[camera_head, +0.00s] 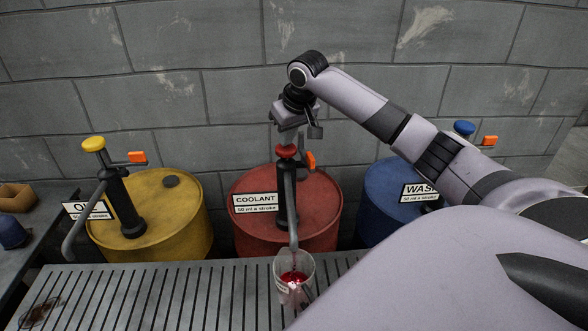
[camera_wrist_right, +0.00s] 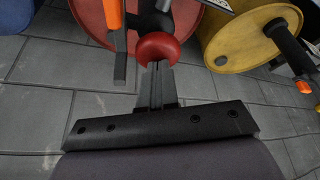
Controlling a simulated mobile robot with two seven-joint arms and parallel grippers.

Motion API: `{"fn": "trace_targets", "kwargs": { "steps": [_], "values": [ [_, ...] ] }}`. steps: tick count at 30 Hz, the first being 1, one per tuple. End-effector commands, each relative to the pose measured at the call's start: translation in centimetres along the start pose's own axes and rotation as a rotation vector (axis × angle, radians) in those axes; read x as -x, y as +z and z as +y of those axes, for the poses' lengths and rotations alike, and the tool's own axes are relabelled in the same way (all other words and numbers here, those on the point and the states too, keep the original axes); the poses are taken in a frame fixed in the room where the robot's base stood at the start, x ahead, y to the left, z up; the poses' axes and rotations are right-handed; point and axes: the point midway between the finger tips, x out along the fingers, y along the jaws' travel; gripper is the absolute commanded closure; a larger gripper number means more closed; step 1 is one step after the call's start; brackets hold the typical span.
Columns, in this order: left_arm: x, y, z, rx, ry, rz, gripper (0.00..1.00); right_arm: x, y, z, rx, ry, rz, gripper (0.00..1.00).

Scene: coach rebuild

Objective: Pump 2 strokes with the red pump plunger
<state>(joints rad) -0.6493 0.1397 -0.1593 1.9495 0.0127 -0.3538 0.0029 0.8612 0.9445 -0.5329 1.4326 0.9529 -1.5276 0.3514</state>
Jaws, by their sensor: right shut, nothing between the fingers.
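The red pump plunger (camera_head: 287,151) tops the black pump on the red coolant drum (camera_head: 320,220). My right gripper (camera_head: 287,142) is shut and empty, pointing down with its fingertips at the red knob. In the right wrist view the shut fingers (camera_wrist_right: 157,66) meet the red knob (camera_wrist_right: 158,48); I cannot tell if they press on it. The pump's spout (camera_head: 293,235) ends over a clear cup (camera_head: 306,268) on the slatted bench. Red liquid (camera_head: 293,277) is in the cup. My left gripper is not in view.
A yellow drum (camera_head: 175,205) with a yellow-knobbed pump stands left. A blue drum (camera_head: 383,200) with a blue knob stands right, partly behind my arm. Orange levers stick out beside the pumps. The slatted bench (camera_head: 150,295) is clear left of the cup. A block wall (camera_head: 170,100) stands behind.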

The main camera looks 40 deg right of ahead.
Motion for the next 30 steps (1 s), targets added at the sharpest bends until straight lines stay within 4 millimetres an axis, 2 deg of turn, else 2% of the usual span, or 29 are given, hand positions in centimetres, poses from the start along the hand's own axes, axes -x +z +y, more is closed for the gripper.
{"fn": "trace_targets", "kwargs": {
  "steps": [1,6,30],
  "values": [
    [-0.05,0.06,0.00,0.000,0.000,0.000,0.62,-0.63,0.50,-0.14,0.003,0.000,-0.015,1.00],
    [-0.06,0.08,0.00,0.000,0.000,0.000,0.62,-0.92,0.65,-0.14,0.003,0.000,-0.016,1.00],
    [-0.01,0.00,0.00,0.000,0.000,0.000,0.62,-0.98,0.71,-0.17,0.003,-0.001,-0.018,1.00]
  ]
}}
